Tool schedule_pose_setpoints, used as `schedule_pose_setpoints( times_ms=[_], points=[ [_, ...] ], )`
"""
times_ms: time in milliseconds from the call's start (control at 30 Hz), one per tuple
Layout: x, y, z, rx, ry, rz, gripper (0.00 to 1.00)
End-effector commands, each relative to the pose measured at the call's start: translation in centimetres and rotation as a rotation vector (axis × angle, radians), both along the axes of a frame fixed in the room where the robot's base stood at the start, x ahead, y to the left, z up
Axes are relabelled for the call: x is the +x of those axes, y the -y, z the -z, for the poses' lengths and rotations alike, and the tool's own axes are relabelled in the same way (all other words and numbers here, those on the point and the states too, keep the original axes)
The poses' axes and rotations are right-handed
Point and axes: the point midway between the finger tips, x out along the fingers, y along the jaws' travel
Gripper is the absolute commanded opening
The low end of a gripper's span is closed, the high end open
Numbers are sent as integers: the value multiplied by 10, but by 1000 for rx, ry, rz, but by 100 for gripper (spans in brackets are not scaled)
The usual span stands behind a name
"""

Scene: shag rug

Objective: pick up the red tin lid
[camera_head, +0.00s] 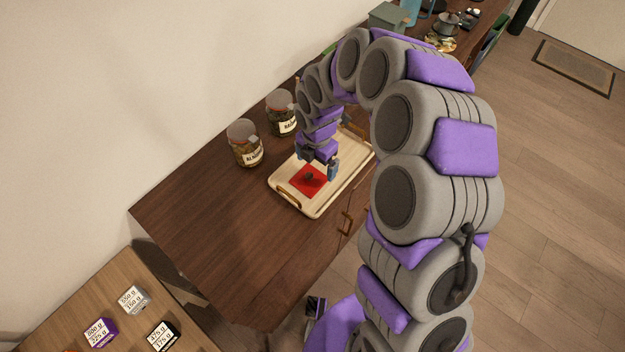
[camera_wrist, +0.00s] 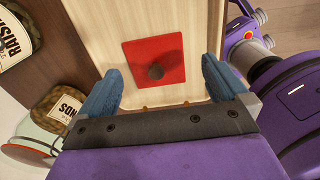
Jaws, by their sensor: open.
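The red tin lid (camera_head: 309,180) is a flat red square with a dark round knob in its middle. It lies on a pale wooden tray (camera_head: 287,201) on the dark wooden sideboard. In the wrist view the lid (camera_wrist: 153,62) lies ahead of my gripper (camera_wrist: 155,90), roughly centred between the two blue fingertips. My gripper also shows in the head view (camera_head: 319,170), above the tray by the lid. Its jaws are open with nothing between them that I can see held. The exact height over the lid is hard to tell.
Two glass jars, one labelled almonds (camera_head: 244,145) and one raisins (camera_head: 281,114), stand behind the tray by the wall. The sideboard's near left part (camera_head: 215,225) is clear. Small labelled boxes (camera_head: 134,299) lie on a lighter table at lower left. A teapot (camera_head: 447,24) stands far off.

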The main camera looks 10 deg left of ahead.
Motion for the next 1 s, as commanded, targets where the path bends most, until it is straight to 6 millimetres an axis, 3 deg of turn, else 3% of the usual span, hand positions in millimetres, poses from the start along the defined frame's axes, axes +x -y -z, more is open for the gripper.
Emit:
schedule_pose_setpoints(
  times_ms=[333, 633, 667, 1000],
  points=[
    [-1, -2, 45, -2, -3, -1, 100],
    [-1, 3, 52, 0, -7, -1, 100],
    [-1, 3, 53, 0, -7, -1, 85],
    [-2, -1, 56, -5, -11, -2, 56]
  ],
)
